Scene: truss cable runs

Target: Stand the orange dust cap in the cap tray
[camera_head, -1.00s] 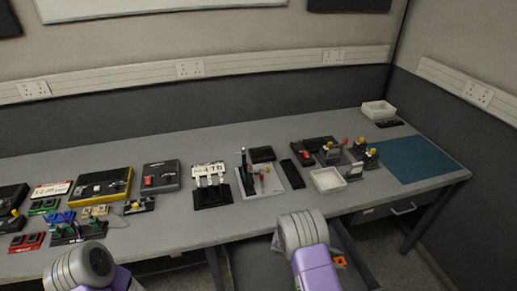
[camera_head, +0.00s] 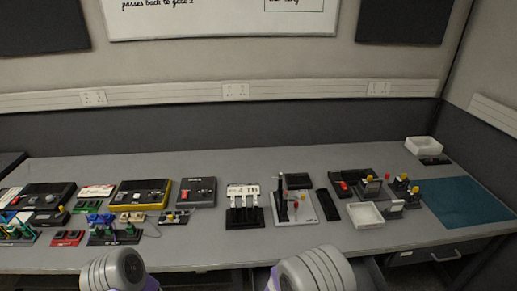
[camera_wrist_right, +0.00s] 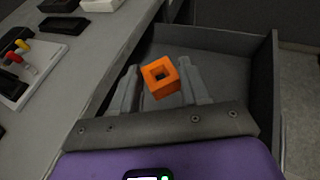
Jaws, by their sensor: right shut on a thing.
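The orange dust cap (camera_wrist_right: 160,77) is a square block with a square hole, seen in the right wrist view. My right gripper (camera_wrist_right: 160,68) is shut on it, with one finger on either side, above the open drawer. My left gripper is out of view. Two white trays stand on the bench: a near one (camera_head: 352,214) right of centre and a far one (camera_head: 412,150) at the back right. I cannot tell which is the cap tray.
An open grey drawer (camera_wrist_right: 262,95) lies below the right gripper, beside the bench edge. A grey board with coloured pegs (camera_head: 308,210), a black block (camera_head: 328,205) and yellow-topped fixtures (camera_head: 400,184) surround the near white tray. A teal mat (camera_head: 470,203) is clear at right.

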